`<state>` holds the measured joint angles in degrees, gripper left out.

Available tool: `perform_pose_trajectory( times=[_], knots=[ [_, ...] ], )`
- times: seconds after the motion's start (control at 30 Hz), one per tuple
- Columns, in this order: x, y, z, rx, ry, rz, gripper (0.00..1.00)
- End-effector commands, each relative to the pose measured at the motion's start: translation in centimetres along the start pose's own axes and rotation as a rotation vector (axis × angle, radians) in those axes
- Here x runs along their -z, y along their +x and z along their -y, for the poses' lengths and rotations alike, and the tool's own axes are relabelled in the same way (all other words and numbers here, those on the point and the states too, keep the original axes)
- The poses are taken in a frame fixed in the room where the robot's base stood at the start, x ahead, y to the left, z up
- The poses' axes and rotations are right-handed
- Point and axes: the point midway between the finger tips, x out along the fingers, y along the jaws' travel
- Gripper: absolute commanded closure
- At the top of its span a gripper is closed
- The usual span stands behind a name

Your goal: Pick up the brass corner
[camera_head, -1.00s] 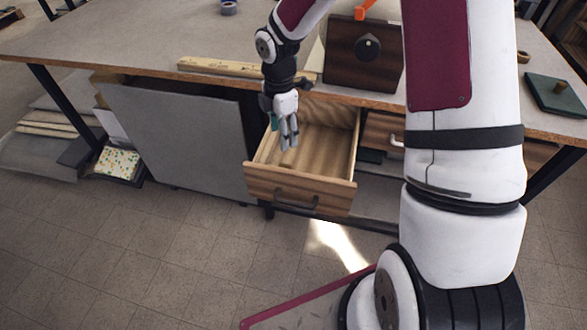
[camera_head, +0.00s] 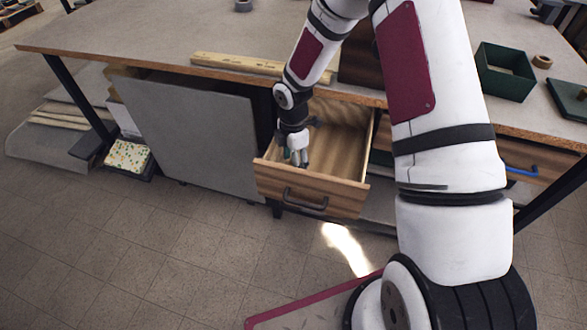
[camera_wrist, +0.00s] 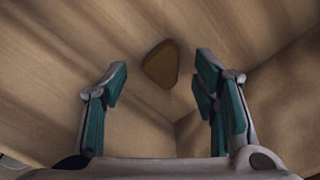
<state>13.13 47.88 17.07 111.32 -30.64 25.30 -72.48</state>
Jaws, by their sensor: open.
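The brass corner (camera_wrist: 161,64) is a small, brown, rounded triangular piece. In the wrist view it lies on the wooden drawer floor near a corner of the drawer, just beyond and between my fingertips. My gripper (camera_wrist: 158,80) is open, with its teal-padded fingers apart and nothing between them. In the head view my gripper (camera_head: 299,160) reaches down into the open wooden drawer (camera_head: 312,190), near its front left. The brass corner cannot be made out in the head view.
The drawer walls stand close around my gripper. A grey panel (camera_head: 190,135) is left of the drawer. The workbench top (camera_head: 150,45) is above, with a wooden strip (camera_head: 235,65) near its edge and a green open box (camera_head: 505,72) at right.

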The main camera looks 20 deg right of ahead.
Motion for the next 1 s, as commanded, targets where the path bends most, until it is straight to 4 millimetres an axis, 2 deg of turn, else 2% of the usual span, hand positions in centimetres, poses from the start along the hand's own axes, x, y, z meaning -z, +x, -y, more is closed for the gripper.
perform_pose_trajectory(
  times=[0.1,0.3,0.33,0.5,0.83,1.0],
  knots=[
    [0.0,1.2,0.0,0.001,0.001,0.000,0.46],
    [0.0,1.2,0.0,-0.001,0.001,0.000,0.46],
    [0.0,1.2,0.0,-0.001,0.002,0.000,0.50],
    [0.0,1.2,0.0,-0.001,0.002,0.000,0.87],
    [0.0,1.1,0.0,-0.001,0.002,0.000,0.87],
    [-0.1,-0.6,-0.1,-0.005,0.002,0.001,0.87]
  ],
)
